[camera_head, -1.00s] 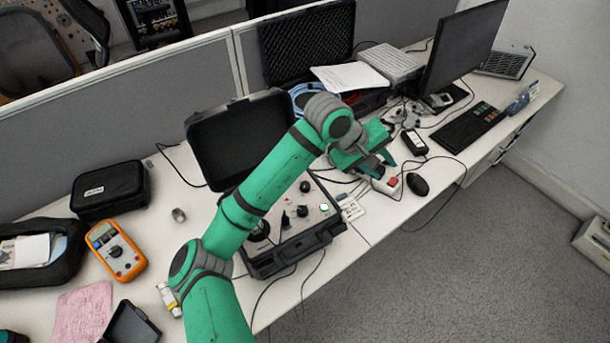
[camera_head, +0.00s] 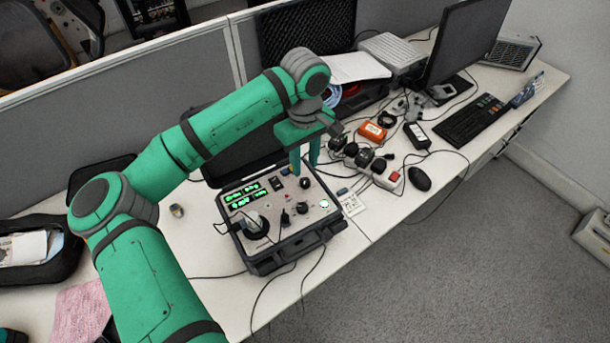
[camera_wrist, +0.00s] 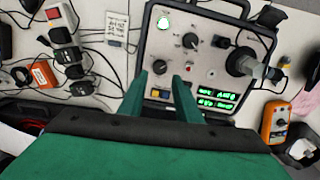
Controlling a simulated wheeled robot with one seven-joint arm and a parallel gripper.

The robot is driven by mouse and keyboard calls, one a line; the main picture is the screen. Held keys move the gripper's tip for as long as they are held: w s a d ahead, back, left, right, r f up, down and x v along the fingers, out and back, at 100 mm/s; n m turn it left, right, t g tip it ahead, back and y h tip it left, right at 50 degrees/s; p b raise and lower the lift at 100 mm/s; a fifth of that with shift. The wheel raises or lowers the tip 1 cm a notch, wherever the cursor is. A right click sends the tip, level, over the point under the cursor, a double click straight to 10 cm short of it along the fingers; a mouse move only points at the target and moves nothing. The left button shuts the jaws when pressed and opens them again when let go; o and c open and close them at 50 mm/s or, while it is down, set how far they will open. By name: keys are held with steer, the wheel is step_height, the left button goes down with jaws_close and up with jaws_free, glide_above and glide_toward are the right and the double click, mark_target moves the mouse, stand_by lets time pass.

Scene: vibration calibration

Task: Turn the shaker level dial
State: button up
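The calibrator panel (camera_head: 275,205) sits in an open black case on the desk, with green lit readouts. It also shows in the wrist view (camera_wrist: 207,75). One black knob (camera_head: 305,183) is near the panel's back edge, and another (camera_head: 302,208) is closer to the front. In the wrist view, one knob (camera_wrist: 159,67) appears between the fingertips and another (camera_wrist: 190,41) lies beyond them. Labels are too small to tell which is the shaker level dial. My gripper (camera_head: 306,168) is above the panel's back edge, fingers down, open and empty. Its fingers also show apart in the wrist view (camera_wrist: 161,78).
A cylindrical shaker (camera_head: 254,225) stands up from the panel's left front. Power strips (camera_head: 372,170) with plugs, cables and a mouse (camera_head: 420,178) lie right of the case. The raised case lid (camera_head: 235,150) is behind the panel, partly hidden by my arm.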

mark_target(305, 181)
step_height(305, 181, down, 6)
steer(key=shift+f, duration=0.25)
jaws_close()
steer(key=c, duration=0.8)
jaws_free()
